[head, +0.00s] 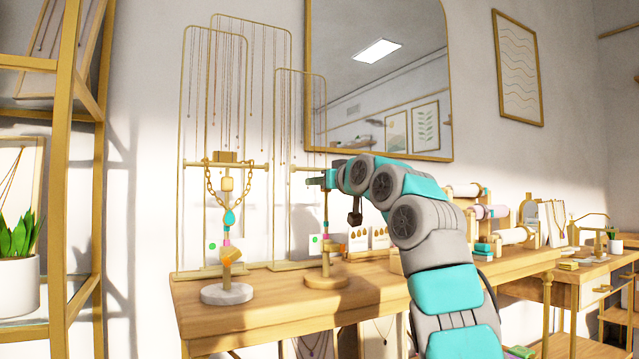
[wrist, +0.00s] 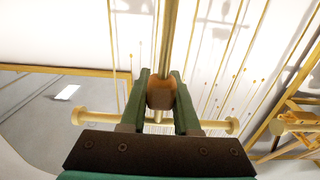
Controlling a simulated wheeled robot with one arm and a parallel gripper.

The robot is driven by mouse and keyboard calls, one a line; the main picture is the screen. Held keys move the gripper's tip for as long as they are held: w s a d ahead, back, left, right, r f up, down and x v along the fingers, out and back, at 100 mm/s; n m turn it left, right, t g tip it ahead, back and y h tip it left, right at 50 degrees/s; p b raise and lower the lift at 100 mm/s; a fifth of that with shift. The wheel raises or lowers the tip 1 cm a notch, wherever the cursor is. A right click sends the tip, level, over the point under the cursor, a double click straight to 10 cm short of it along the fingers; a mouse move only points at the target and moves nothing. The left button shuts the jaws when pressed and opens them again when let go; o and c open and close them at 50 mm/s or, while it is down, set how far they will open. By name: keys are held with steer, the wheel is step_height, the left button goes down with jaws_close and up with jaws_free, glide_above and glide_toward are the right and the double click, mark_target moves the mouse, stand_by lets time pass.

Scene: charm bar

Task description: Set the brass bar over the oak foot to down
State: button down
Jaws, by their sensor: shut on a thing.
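The stand with the oak foot (head: 325,280) is the right one of two on the wooden counter. Its brass bar (head: 307,169) lies crosswise near the top of the post; my arm hides its right part. My gripper (head: 323,179) is at the bar's height, its tips small and partly hidden in the head view. In the wrist view the green fingers of my gripper (wrist: 160,84) are shut on a brown wooden block (wrist: 161,95) at the post. The bar (wrist: 100,118) shows level across the wrist view, with round ends on both sides of the fingers.
A second stand with a marble foot (head: 228,292) and a gold necklace (head: 210,190) stands close on the left. Tall brass necklace frames (head: 181,120) stand behind. Earring cards (head: 379,238) and rolls (head: 496,211) are to the right on the counter (head: 255,313).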

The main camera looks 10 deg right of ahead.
mark_target(327, 210)
steer(key=shift+f, duration=0.1)
stand_by(0.8)
step_height(327, 210, down, 6)
steer(key=b, duration=0.6)
steer(key=shift+f+b, duration=0.25)
steer(key=shift+b, duration=0.1)
steer(key=c, duration=0.6)
jaws_free()
steer(key=shift+c, duration=0.2)
steer(key=shift+r, duration=0.1)
steer(key=shift+s, duration=0.1)
steer(key=shift+b+v, duration=1)
steer(key=shift+v, duration=2.8)
steer(key=shift+s, duration=0.1)
